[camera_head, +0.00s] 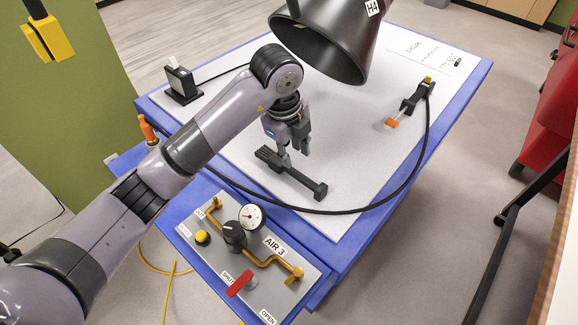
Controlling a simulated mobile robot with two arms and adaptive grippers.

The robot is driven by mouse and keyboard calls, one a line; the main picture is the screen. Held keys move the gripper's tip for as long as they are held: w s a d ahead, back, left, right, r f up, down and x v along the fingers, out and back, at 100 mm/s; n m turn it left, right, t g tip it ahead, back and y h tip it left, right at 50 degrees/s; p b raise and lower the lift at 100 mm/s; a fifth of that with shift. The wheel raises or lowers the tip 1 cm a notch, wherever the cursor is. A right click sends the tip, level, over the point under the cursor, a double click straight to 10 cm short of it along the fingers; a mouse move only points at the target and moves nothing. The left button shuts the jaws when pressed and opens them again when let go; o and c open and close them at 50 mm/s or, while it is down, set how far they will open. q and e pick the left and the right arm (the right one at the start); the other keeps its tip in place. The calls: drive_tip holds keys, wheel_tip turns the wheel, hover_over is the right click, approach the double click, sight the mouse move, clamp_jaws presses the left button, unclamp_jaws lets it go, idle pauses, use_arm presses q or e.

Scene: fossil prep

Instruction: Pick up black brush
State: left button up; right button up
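A black brush (301,180) lies on the white table top (235,188), with its comb-like end toward the upper left and its other end toward the lower right. My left gripper (293,157) points down right over the comb-like end. Its two fingers are apart, and I see nothing held between them. One fingertip is at or just above the brush; I cannot tell whether it touches. My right gripper is not in view.
A black hood (328,38) marked H4 hangs above the table. A black hose (420,150) curves around the brush to a tool (414,99). An AIR 3 valve panel (207,222) is at the front. A black stand (182,85) is at left.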

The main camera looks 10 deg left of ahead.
use_arm(q)
drive_tip(key=p, duration=0.1)
hover_over(298, 174)
drive_tip(key=f, duration=0.4)
drive_tip(key=shift+s+a+f, duration=0.3)
drive_tip(key=shift+s, duration=0.1)
drive_tip(key=f, duration=0.1)
drive_tip(key=f+p, duration=0.1)
drive_tip(key=f, duration=0.1)
drive_tip(key=f+p, duration=0.1)
drive_tip(key=shift+w+d+f, duration=0.3)
drive_tip(key=shift+w+f, duration=0.05)
drive_tip(key=shift+f, duration=0.3)
drive_tip(key=shift+c, duration=0.5)
clamp_jaws()
